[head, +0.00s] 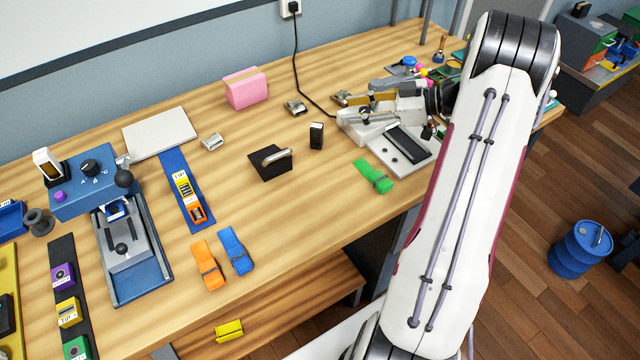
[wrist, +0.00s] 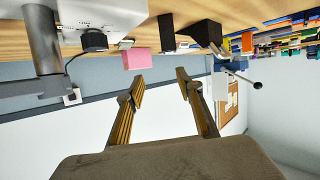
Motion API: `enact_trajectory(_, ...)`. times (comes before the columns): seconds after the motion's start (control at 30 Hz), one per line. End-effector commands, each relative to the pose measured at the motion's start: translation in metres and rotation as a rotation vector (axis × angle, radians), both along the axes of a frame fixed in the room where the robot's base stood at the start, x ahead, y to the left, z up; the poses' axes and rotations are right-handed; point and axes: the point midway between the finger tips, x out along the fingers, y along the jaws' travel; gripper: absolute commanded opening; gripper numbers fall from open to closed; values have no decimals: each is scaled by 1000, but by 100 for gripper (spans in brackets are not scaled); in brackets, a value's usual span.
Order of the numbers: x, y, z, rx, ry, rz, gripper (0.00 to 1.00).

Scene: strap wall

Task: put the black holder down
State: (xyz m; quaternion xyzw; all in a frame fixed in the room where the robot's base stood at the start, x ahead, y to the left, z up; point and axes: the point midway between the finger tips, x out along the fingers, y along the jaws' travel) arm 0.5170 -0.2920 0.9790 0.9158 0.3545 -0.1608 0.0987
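A black block with a pale curved bar on top (head: 268,167), which looks like the black holder, stands on the middle of the wooden table. A dark block in the wrist view (wrist: 204,33) seems to be the same thing. My gripper (head: 352,105) is at the right of the table, apart from the holder. In the wrist view its two brass-coloured fingers (wrist: 160,84) are spread, with nothing between them. The head view shows the fingers small and partly hidden among other parts.
A small black box (head: 316,136) stands right of the holder. A pink block (head: 245,88) and small metal pieces (head: 295,106) are behind. A green strap (head: 373,177) and a grey device (head: 401,150) lie at right. Table in front of the holder is clear.

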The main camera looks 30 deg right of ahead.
Motion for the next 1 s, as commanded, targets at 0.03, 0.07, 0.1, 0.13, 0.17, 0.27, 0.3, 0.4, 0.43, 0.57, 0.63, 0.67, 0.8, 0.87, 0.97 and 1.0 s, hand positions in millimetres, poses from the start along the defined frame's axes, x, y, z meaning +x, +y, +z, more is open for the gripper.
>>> enact_trajectory(0.03, 9, 2, 9, -23, -12, -16, 36)
enact_trajectory(0.07, 15, 2, 13, -40, -20, -30, 36)
enact_trajectory(0.1, 22, 3, 20, -63, -31, -52, 36)
enact_trajectory(0.13, 29, 3, 26, -80, -40, -68, 36)
enact_trajectory(0.17, 35, 4, 32, -99, -49, -85, 36)
enact_trajectory(0.27, 55, 5, 53, -159, -79, -151, 36)
enact_trajectory(0.3, 62, 6, 62, -183, -89, -177, 36)
enact_trajectory(0.4, 78, 8, 85, -236, -114, -245, 36)
enact_trajectory(0.43, 81, 8, 92, -252, -121, -267, 36)
enact_trajectory(0.57, 95, 12, 121, -309, -146, -355, 36)
enact_trajectory(0.63, 99, 15, 137, -337, -155, -401, 36)
enact_trajectory(0.67, 100, 16, 143, -347, -158, -421, 36)
enact_trajectory(0.8, 102, 23, 172, -388, -168, -515, 36)
enact_trajectory(0.87, 101, 26, 183, -402, -169, -556, 36)
enact_trajectory(0.97, 96, 32, 200, -421, -164, -619, 36)
enact_trajectory(1.0, 93, 35, 206, -427, -160, -644, 36)
